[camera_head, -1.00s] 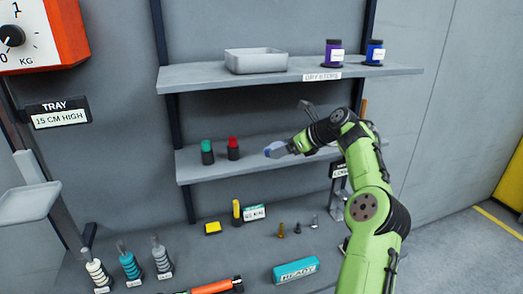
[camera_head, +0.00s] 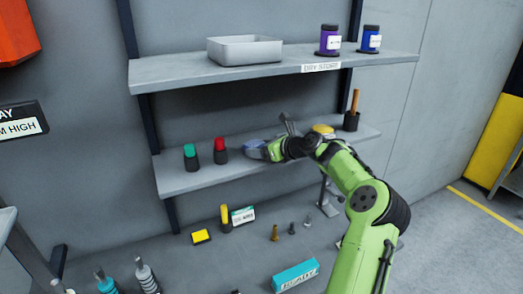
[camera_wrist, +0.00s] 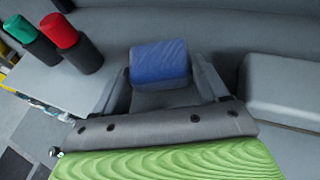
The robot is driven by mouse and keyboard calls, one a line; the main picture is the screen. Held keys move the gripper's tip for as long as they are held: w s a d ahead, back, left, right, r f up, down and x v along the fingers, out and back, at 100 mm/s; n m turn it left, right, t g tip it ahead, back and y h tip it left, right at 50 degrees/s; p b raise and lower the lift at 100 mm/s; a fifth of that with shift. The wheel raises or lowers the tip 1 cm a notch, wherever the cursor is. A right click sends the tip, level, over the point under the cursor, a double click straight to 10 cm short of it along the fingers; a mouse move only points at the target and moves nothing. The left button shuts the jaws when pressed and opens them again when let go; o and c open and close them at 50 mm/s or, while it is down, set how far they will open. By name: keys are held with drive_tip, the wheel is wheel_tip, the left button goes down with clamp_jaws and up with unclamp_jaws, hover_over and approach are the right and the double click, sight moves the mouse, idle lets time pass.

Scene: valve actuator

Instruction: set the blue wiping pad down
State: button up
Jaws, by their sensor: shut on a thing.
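The blue wiping pad (camera_wrist: 160,63) is between the two grey fingers of my gripper (camera_wrist: 160,88) in the wrist view. In the head view the pad (camera_head: 254,150) shows at the tip of my gripper (camera_head: 268,150), over the lower shelf (camera_head: 205,180), to the right of the red-capped bottle. My gripper is shut on the pad. Whether the pad touches the shelf cannot be told.
A green-capped bottle (camera_head: 191,158) and a red-capped bottle (camera_head: 221,151) stand left of my gripper on the lower shelf. A yellow-topped thing (camera_head: 322,129) and a dark cup with a wooden handle (camera_head: 351,118) are to its right. A grey tray (camera_head: 245,50) sits on the upper shelf.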

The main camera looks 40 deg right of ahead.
drive_tip(key=shift+s+f, duration=0.1)
drive_tip(key=shift+s, duration=0.15)
drive_tip(key=o, duration=0.7)
drive_tip(key=shift+s, duration=0.1)
drive_tip(key=o, duration=0.4)
drive_tip(key=shift+w+d, duration=0.1)
drive_tip(key=shift+w, duration=0.1)
drive_tip(key=shift+o, duration=0.2)
drive_tip(key=v, duration=1.2)
drive_tip(key=w+a+f+n+g, duration=0.1)
drive_tip(key=a+f+n+g, duration=0.25)
drive_tip(key=a+n, duration=0.75)
drive_tip(key=w+a+f+n+g, duration=0.15)
drive_tip(key=a+n+g, duration=0.4)
drive_tip(key=a, duration=1.15)
drive_tip(key=s+a+n+h, duration=0.1)
drive_tip(key=s+a+n, duration=0.5)
drive_tip(key=s, duration=0.4)
drive_tip(key=s+a+n+h, duration=0.1)
drive_tip(key=s+a+n, duration=0.3)
drive_tip(key=s+n, duration=0.55)
drive_tip(key=s+f+n+t+b, duration=0.1)
drive_tip(key=s+f+n+b, duration=0.1)
drive_tip(key=s+f+b, duration=0.2)
drive_tip(key=shift+s+f+n+y+b, duration=0.3)
drive_tip(key=shift+s+f+n+b, duration=0.1)
drive_tip(key=shift+s, duration=0.05)
